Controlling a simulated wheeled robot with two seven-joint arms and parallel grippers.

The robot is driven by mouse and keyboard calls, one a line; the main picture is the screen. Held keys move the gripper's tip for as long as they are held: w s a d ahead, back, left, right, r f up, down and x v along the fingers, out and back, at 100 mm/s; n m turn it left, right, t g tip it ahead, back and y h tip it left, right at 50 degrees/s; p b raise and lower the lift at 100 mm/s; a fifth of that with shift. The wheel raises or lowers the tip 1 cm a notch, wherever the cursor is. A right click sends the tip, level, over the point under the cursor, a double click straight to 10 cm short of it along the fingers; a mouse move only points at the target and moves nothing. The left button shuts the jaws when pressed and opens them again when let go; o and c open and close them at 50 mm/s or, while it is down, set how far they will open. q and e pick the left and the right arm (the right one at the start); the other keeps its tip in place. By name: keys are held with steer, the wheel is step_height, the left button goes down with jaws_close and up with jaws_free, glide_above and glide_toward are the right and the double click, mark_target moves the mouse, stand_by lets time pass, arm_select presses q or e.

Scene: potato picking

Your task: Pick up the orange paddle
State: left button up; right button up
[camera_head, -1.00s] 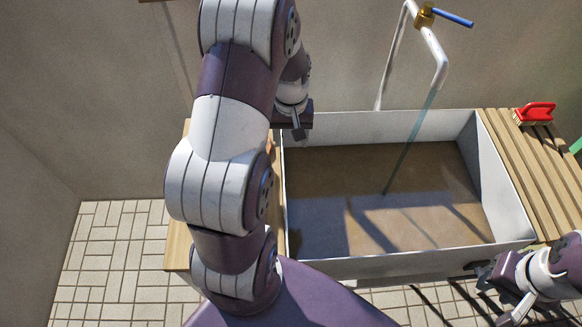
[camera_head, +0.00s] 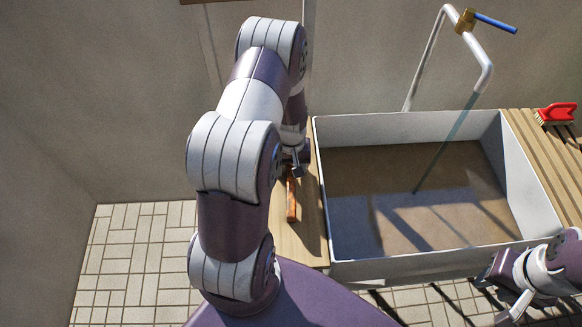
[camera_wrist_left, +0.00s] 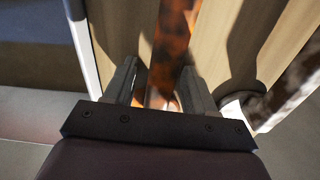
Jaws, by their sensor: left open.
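The orange paddle (camera_head: 291,198) lies on the wooden board at the left of the sink, partly hidden by my left arm and gripper. In the left wrist view, its long orange-brown strip (camera_wrist_left: 173,42) runs away from between my fingers. My left gripper (camera_head: 294,167) is at the far part of the paddle. In the left wrist view, the open fingers of my left gripper (camera_wrist_left: 158,86) stand on either side of the strip, and I cannot tell whether they touch it. My right gripper (camera_head: 500,288) is at the lower right, away from the paddle; its jaw state is unclear.
The grey sink (camera_head: 420,265) stands right of the wooden board (camera_head: 311,235), its wall close to the paddle. A tap (camera_head: 480,60) with a blue handle rises behind it. A red brush (camera_head: 556,113) sits on the right slatted board (camera_head: 540,160). Tiled floor lies at left.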

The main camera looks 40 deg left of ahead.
arm_select(q)
steer(key=shift+d, duration=0.1)
steer(key=shift+c, duration=1.3)
jaws_close()
steer(key=shift+r, duration=0.1)
